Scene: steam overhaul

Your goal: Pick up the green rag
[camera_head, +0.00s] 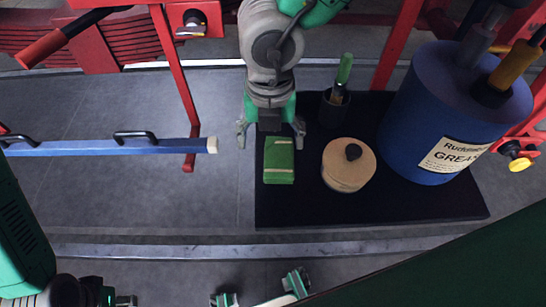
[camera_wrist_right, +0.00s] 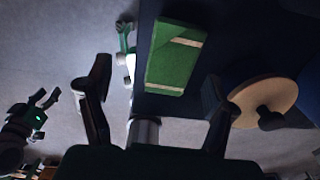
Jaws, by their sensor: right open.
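The green rag (camera_head: 279,160), folded with pale stripes, lies on the left part of a dark mat (camera_head: 385,207). My right gripper (camera_head: 271,132) points down at the rag's far end, its fingers spread to either side and nothing held. In the right wrist view the rag (camera_wrist_right: 174,60) lies ahead of the parted fingers (camera_wrist_right: 158,98), fully visible and apparently not gripped.
A round tan-lidded container (camera_head: 347,172) stands close to the rag's right. Behind it is a dark cup (camera_head: 333,110) with a green-handled tool. A large blue grease drum (camera_head: 425,120) stands farther right. A blue bar (camera_head: 110,147) extends from the left.

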